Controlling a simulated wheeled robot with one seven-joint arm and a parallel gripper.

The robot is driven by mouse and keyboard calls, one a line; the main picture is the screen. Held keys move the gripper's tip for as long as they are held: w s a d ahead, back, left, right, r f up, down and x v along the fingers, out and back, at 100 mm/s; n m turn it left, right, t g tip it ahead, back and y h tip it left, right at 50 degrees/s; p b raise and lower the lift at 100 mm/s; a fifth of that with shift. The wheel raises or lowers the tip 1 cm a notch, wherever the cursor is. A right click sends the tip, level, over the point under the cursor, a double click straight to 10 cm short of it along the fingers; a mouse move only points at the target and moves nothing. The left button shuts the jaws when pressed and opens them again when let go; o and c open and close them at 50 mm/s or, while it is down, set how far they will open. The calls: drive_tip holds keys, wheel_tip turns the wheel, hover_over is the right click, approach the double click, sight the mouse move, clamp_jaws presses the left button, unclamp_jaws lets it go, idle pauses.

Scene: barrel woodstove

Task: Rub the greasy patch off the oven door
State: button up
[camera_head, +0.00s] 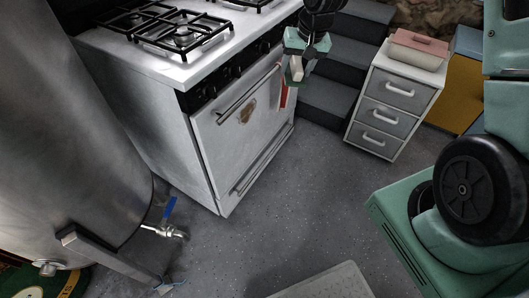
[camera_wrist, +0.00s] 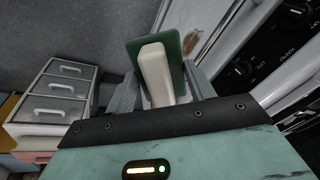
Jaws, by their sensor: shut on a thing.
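The white oven door (camera_head: 235,125) is closed on the front of the stove, with a brownish greasy patch (camera_head: 247,111) at its upper middle, near the bar handle. My gripper (camera_head: 299,68) is in front of the stove's right end, to the right of the patch and above its height in the picture, apart from the door. It is shut on a scrubber with a pale handle and a green pad. In the wrist view the pale handle (camera_wrist: 155,75) sits between the fingers and the green pad (camera_wrist: 189,43) lies beyond it.
A metal tank (camera_head: 70,120) with a blue-levered tap (camera_head: 168,209) stands left of the stove. Dark steps (camera_head: 335,100) and a drawer cabinet (camera_head: 392,100) stand to the right. A red thing (camera_head: 288,97) shows by the door's right edge. The floor before the door is clear.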

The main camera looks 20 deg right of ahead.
drive_tip(key=w+a+f+t+y+b, duration=0.2)
drive_tip(key=w+f+t+b, duration=0.1)
drive_tip(key=f+b, duration=0.7)
drive_tip(key=w+a+f+t+y+b, duration=0.1)
drive_tip(key=w+f+t+b, duration=0.25)
drive_tip(key=f+b, duration=0.7)
drive_tip(key=n+t+y+b, duration=0.2)
drive_tip(key=t+y+b, duration=0.4)
drive_tip(key=b, duration=2)
approach(237, 126)
drive_tip(key=shift+g, duration=0.25)
drive_tip(key=b+x, duration=0.2)
drive_tip(key=x, duration=0.2)
drive_tip(key=shift+w, duration=0.15)
drive_tip(key=shift+x, duration=1)
